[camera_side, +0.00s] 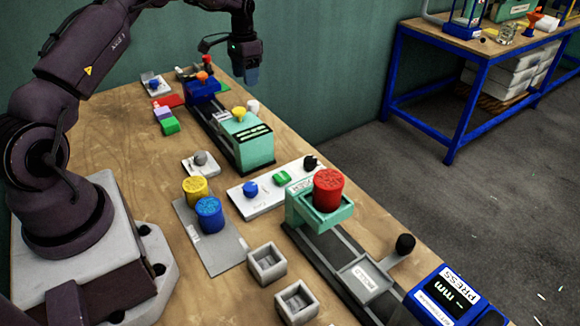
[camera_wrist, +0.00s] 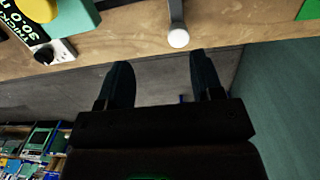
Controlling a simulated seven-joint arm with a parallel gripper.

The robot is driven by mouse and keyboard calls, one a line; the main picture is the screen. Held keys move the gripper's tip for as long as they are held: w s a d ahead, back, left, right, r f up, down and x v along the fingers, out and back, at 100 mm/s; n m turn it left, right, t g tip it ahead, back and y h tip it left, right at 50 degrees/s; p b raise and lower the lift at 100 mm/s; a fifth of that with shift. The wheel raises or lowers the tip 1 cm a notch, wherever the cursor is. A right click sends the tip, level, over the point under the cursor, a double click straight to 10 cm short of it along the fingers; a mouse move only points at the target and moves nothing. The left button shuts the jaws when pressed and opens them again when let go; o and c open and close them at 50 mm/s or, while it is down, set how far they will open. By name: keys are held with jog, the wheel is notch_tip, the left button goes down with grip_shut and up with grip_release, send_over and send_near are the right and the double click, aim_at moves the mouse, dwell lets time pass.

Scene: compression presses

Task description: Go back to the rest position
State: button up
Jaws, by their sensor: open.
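My gripper (camera_side: 251,76) hangs in the air at the top middle of the side view, past the far edge of the wooden table. In the wrist view its two dark fingers (camera_wrist: 165,88) stand apart with nothing between them. Below and beyond them are the table edge and the grey floor. A white knob (camera_wrist: 178,38) on a grey lever lies near the table edge, just beyond the fingers and apart from them.
The table (camera_side: 150,210) bears a press with a red cylinder (camera_side: 328,190), a green-topped device (camera_side: 247,140), yellow (camera_side: 195,189) and blue (camera_side: 209,214) cylinders on a grey plate, and two grey boxes (camera_side: 266,263). A blue-framed bench (camera_side: 470,70) stands at the right.

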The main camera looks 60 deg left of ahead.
jog(key=s+d+r+n+t, duration=0.1)
jog(key=s+d+r, duration=0.3)
jog(key=d+r, duration=0.35)
jog(key=s+d+r+n, duration=0.1)
jog(key=s+d+r, duration=0.4)
jog(key=d, duration=0.4)
jog(key=s+d+r+m+t, duration=0.1)
jog(key=s+d+r+t, duration=0.1)
jog(key=s+d+r, duration=0.2)
jog(key=s+d+r+t, duration=0.3)
jog(key=s+d+r, duration=0.1)
jog(key=s+d, duration=0.6)
jog(key=shift+s+r+m, duration=0.15)
jog(key=shift+s+m, duration=0.25)
jog(key=shift+s, duration=0.95)
